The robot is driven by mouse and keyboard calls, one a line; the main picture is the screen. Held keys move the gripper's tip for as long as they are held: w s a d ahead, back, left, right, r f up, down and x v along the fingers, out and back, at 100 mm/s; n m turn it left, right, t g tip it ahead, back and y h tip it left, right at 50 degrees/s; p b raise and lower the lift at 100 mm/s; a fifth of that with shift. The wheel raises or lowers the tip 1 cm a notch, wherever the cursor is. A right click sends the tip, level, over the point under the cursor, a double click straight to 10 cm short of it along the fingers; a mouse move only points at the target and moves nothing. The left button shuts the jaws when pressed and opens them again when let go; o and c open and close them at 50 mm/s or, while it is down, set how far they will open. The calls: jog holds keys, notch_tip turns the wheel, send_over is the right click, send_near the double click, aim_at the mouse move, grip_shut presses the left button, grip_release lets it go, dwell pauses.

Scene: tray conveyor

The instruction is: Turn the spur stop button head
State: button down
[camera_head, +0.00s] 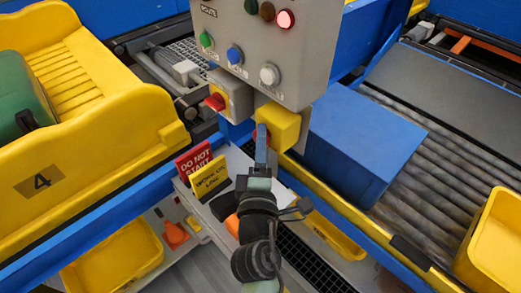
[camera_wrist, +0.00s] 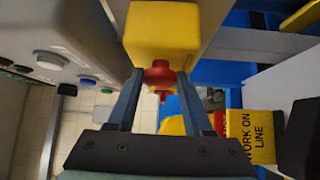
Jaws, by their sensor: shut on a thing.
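The stop button is a red round head (camera_wrist: 159,76) on a yellow box (camera_wrist: 165,32), seen in the wrist view. In the head view the yellow box (camera_head: 278,126) hangs below the grey control panel, and the red head is mostly hidden behind my gripper. My gripper (camera_head: 262,134) is at the front of that box. In the wrist view my gripper (camera_wrist: 160,78) has its two blue-grey fingers on either side of the red head, shut on it. A red part also shows just below the head, between the fingers.
A grey control panel (camera_head: 250,50) with coloured buttons and lamps stands above. A red switch (camera_head: 215,101) on a grey box is to the left. Red and yellow signs (camera_head: 194,160) stand below left. A blue box (camera_head: 350,145) sits close at right, beside the rollers.

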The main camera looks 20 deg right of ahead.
jog(key=m+t+h+b, duration=0.1)
jog(key=m+b, duration=0.1)
jog(key=b, duration=0.8)
jog(key=f+m+t+h+b, duration=0.1)
jog(key=m+h+b, duration=0.1)
jog(key=b, duration=0.8)
jog(key=shift+m+t, duration=0.4)
jog(key=shift+m, duration=0.2)
jog(key=shift+w+r+m+h+b, duration=0.15)
jog(key=shift+m+h+b, duration=0.35)
jog(key=shift+b, duration=0.6)
jog(key=shift+r, duration=0.1)
jog(key=shift+c, duration=1.5)
grip_release()
